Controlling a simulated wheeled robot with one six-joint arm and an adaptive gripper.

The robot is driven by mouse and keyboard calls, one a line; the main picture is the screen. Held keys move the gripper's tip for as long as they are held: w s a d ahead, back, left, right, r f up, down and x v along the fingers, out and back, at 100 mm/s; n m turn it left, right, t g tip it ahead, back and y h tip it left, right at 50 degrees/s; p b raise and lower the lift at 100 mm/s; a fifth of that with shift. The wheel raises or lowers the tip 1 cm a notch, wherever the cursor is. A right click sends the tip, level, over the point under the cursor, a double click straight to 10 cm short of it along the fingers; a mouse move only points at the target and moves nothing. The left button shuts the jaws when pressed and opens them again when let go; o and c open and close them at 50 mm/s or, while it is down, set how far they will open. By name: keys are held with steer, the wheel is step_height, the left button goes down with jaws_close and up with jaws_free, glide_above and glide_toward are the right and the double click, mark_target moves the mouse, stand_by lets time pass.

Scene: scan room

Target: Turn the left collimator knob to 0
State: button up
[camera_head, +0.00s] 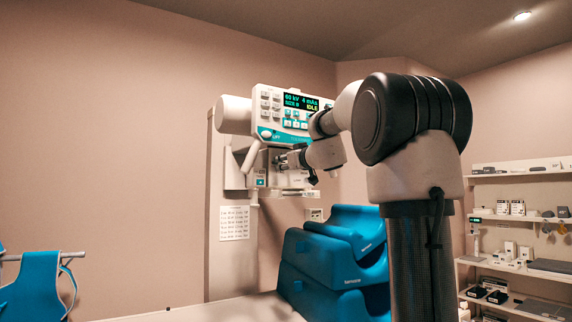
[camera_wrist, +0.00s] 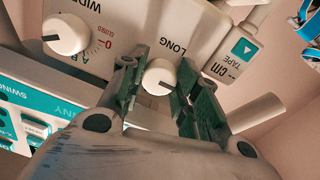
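In the wrist view a white round knob (camera_wrist: 160,78) with a dark pointer line sits between the two green-padded fingers of my gripper (camera_wrist: 161,82), by the word LONG. The fingers are close on either side of it; whether both touch it I cannot tell. A second white knob (camera_wrist: 66,35) with a dark pointer line is at the upper left, apart from the fingers, beside a red scale with 0 and the words CLOSED and WIDE. The lettering is turned in this view. In the head view my gripper (camera_head: 287,160) is at the collimator below the control panel; the knobs are not discernible there.
The control panel (camera_head: 292,112) reads 60 kV, 4 mAs and IDLE. In the wrist view a tape unit (camera_wrist: 236,55) is right of the fingers, and a teal-and-white panel (camera_wrist: 35,105) is at the left. Blue cushions (camera_head: 335,260) stand below my arm. Shelves (camera_head: 515,220) are at right.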

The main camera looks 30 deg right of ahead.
steer(key=o, duration=0.4)
steer(key=s, duration=1.2)
steer(key=shift+a, duration=0.1)
